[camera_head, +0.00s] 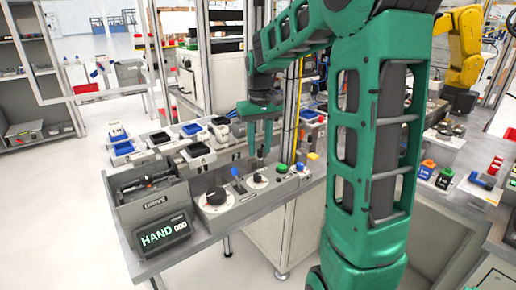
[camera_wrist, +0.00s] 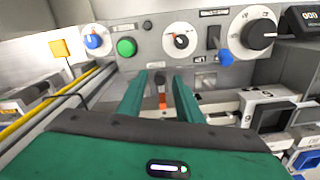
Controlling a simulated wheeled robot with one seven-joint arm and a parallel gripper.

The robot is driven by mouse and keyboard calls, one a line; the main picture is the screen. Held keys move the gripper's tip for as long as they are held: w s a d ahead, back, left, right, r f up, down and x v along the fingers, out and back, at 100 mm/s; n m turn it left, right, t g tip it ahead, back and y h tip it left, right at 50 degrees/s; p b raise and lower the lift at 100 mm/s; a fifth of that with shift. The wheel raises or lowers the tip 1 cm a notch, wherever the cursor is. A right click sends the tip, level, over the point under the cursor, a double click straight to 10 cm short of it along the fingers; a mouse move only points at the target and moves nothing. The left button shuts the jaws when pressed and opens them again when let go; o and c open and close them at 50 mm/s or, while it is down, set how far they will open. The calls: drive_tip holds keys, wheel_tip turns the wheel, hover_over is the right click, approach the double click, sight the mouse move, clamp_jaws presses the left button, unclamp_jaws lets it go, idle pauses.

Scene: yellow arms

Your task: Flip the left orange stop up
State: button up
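My gripper (camera_head: 259,152) points down over the back edge of the grey control panel (camera_head: 240,208) in the head view. In the wrist view its two green fingers (camera_wrist: 160,80) are apart. A small upright part with an orange lower section (camera_wrist: 162,100) shows between them, below the panel face. I take it for an orange stop; whether the fingers touch it I cannot tell. A yellow-orange square flap (camera_wrist: 62,48) stands at the panel's left end in the wrist view. It also shows at the panel's right end in the head view (camera_head: 313,156).
The panel carries a green button (camera_wrist: 126,47), a white dial (camera_wrist: 181,41), a blue-tipped lever (camera_wrist: 225,57) and a black knob (camera_wrist: 262,33). Bins (camera_head: 197,154) stand behind it in the head view. A grey box (camera_head: 150,200) and a HAND display (camera_head: 163,236) stand left.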

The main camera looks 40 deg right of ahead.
wheel_tip(320, 180, up, 11)
drive_tip(key=shift+f, duration=0.15)
idle(0.5)
idle(0.4)
drive_tip(key=s+a+f+m, duration=0.1)
drive_tip(key=s+f, duration=0.4)
drive_tip(key=s, duration=0.4)
drive_tip(key=s+f+m, duration=0.1)
drive_tip(key=s+f, duration=0.4)
drive_tip(key=s, duration=0.5)
drive_tip(key=s+a+f+m, duration=0.1)
drive_tip(key=s+f, duration=0.4)
drive_tip(key=s, duration=0.5)
drive_tip(key=shift+s+a+m, duration=0.15)
drive_tip(key=shift+a+m, duration=0.2)
drive_tip(key=shift+m, duration=0.05)
drive_tip(key=shift+r, duration=0.1)
